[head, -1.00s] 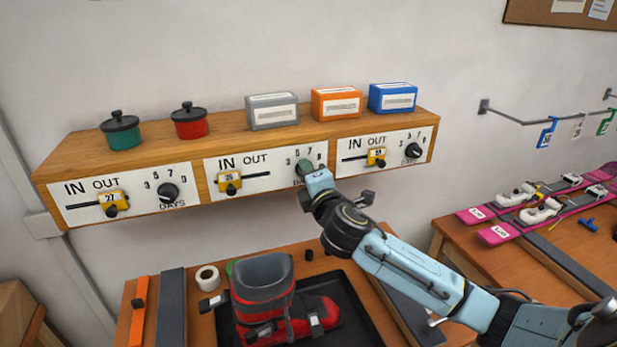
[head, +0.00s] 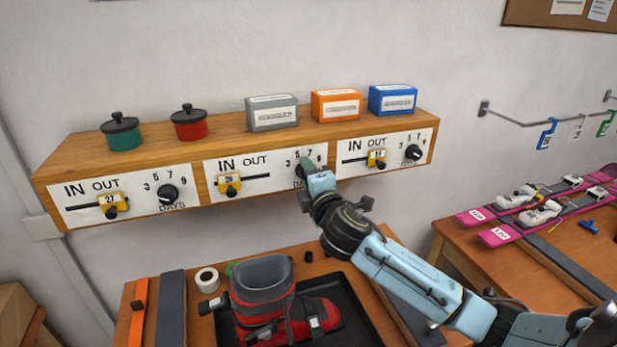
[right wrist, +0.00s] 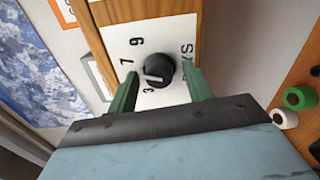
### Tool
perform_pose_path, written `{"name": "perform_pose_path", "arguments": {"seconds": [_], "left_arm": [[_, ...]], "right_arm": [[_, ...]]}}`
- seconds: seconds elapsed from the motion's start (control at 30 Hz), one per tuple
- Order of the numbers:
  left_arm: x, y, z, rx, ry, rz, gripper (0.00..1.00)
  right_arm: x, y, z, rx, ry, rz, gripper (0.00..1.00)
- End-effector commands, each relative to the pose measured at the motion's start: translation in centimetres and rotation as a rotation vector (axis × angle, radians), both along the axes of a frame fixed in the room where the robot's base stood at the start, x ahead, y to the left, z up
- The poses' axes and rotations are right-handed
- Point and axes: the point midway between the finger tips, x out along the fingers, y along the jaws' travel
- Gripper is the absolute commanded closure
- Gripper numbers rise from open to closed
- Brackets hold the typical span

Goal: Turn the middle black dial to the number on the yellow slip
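The middle black dial (right wrist: 157,69) shows in the right wrist view between my right gripper's (right wrist: 160,88) two green fingers. The fingers are open, with a gap on each side of the dial. Its white mark points to the lower left there. The numbers 9, 7 and 3 show around it; the 5 seems hidden by a finger. In the head view my right gripper (head: 306,168) is at the middle panel (head: 265,168) and hides this dial. Yellow number tags sit on the sliders, including the middle one (head: 229,182), which seems to read 26. I cannot make out a separate yellow slip.
The left dial (head: 168,194) and right dial (head: 413,152) flank the middle panel on the wooden shelf unit (head: 225,135). Pots and boxes stand on top. Below, a red ski boot (head: 262,300) stands on a black tray. Pink skis (head: 500,232) lie on the right bench.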

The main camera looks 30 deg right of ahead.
Motion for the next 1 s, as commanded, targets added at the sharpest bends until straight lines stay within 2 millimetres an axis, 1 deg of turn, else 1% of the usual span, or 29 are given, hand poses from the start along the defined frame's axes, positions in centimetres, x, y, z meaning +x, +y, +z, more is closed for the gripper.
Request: {"name": "perform_pose_path", "arguments": {"seconds": [0.27,0.37,0.43,0.57,0.8,0.9,1.0], "left_arm": [[0.0,0.0,0.0,0.0,0.0,0.0,1.0],[0.0,0.0,-0.1,0.0,0.0,0.0,1.0],[0.0,0.0,-0.2,0.0,0.0,0.0,1.0],[0.0,0.0,-0.6,0.0,0.0,0.0,1.0],[0.0,0.0,-1.5,0.0,0.0,0.0,1.0],[0.0,0.0,-1.9,0.0,0.0,0.0,1.0],[0.0,0.0,-2.1,0.0,0.0,0.0,1.0]], "right_arm": [[0.0,0.0,0.1,0.0,-0.001,0.0,0.49],[-0.5,0.1,0.0,0.0,-0.001,0.0,0.49],[-1.1,0.3,-0.1,0.0,-0.001,0.001,0.49],[-3.2,0.8,-0.1,0.0,-0.001,0.002,0.49],[-8.1,2.0,-0.2,-0.001,0.0,0.002,0.49],[-9.9,2.4,-0.2,0.001,0.001,0.002,0.49],[-11.4,2.7,-0.1,0.001,0.001,0.001,0.49]]}}
